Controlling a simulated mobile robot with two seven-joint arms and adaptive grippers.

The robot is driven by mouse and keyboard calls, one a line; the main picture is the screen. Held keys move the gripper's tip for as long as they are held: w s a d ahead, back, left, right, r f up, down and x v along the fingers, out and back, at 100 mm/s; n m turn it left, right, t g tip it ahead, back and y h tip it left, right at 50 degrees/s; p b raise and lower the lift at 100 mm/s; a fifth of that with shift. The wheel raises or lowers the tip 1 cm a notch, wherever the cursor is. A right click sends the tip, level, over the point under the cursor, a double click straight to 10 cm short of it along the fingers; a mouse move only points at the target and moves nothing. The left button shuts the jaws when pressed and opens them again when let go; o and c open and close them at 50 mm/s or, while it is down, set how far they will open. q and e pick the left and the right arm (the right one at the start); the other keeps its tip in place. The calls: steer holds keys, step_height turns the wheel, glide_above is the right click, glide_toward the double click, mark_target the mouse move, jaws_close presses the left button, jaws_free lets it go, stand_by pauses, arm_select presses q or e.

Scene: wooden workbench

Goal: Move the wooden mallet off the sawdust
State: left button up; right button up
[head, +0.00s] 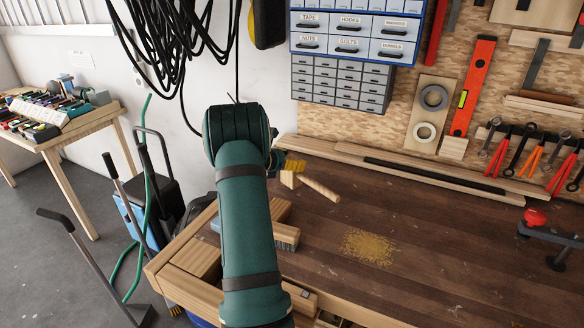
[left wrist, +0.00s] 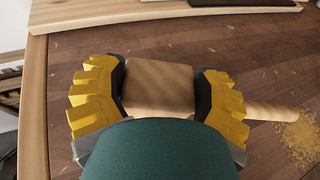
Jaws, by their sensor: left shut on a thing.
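The wooden mallet (head: 320,188) is near the back left of the workbench, its handle pointing right and toward the front. My left gripper (head: 290,168) is mostly hidden behind my green arm, with a yellow finger showing. In the left wrist view its yellow, dark-padded fingers are shut on the two sides of the mallet's head (left wrist: 160,88). The handle (left wrist: 268,112) sticks out to the right. The sawdust (head: 368,247) is a tan patch apart from the mallet in the head view. I cannot tell whether the mallet touches the bench. My right gripper is not in view.
A brush (head: 287,236) lies at the bench's left, partly behind my arm. Long wood strips (head: 430,172) run along the back edge. A clamp with a red knob (head: 535,217) is at the right. The dark bench top (head: 450,260) is clear around the sawdust.

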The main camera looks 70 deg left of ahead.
arm_select(q)
step_height(320, 180, down, 2)
steer(key=shift+f, duration=0.1)
steer(key=shift+f+b, duration=0.1)
steer(key=shift+b, duration=0.2)
steer(key=o, duration=1.3)
steer(key=shift+r, duration=0.25)
steer(key=p+v, duration=0.1)
steer(key=v, duration=1.1)
steer(key=shift+d+p, duration=0.1)
steer(key=shift+p, duration=0.2)
